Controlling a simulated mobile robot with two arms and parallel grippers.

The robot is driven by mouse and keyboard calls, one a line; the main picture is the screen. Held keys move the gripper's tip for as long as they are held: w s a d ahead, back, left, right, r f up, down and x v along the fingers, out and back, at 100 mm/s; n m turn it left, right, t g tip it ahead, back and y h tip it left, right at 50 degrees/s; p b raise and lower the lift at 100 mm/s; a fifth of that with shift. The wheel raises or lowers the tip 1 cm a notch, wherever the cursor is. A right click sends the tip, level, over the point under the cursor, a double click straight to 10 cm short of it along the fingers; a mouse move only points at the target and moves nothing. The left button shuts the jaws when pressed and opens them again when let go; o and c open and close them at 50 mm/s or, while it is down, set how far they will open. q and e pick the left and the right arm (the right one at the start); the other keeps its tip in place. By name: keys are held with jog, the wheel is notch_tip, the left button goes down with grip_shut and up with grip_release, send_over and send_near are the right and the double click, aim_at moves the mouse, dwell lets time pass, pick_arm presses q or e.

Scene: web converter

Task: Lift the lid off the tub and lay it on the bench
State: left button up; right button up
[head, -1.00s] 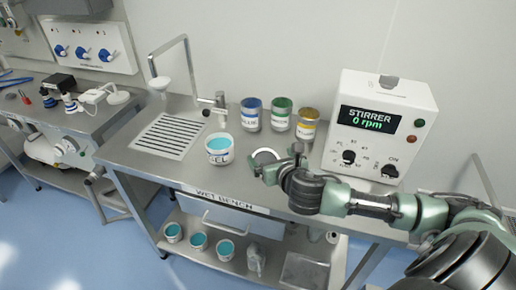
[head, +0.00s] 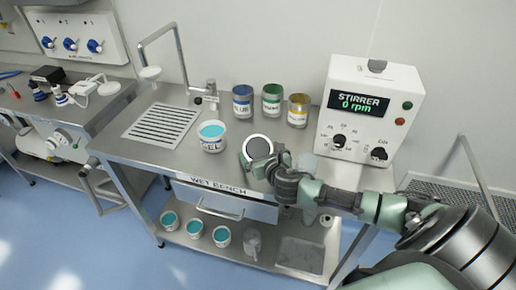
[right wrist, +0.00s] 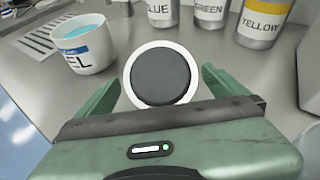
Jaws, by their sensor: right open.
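The white tub (head: 212,143) marked GEL stands open on the bench (head: 175,160), with blue-green contents showing. It also shows at the upper left of the right wrist view (right wrist: 85,52). The round lid (head: 257,143), dark grey inside a white rim, is on the bench to the right of the tub, apart from it. My right gripper (head: 265,160) is right at the lid. In the right wrist view its fingers are open on either side of the lid (right wrist: 160,76), with gaps showing. Whether the lid lies fully flat is unclear. My left gripper is out of view.
Blue (head: 242,101), green (head: 271,100) and yellow (head: 298,110) labelled cans stand behind the lid. The stirrer box (head: 370,115) stands at the right. A drain grille (head: 162,125) and tap (head: 211,92) are at the left. Several open tubs (head: 194,230) sit on the lower shelf.

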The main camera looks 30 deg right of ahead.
aim_at(259, 149)
jog(key=x, duration=0.3)
jog(key=shift+w+f, duration=0.1)
jog(key=shift+w, duration=0.05)
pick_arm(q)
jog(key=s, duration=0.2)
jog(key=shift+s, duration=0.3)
pick_arm(e)
jog(key=c, duration=1.2)
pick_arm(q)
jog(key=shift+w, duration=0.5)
pick_arm(e)
jog(key=shift+o, duration=0.2)
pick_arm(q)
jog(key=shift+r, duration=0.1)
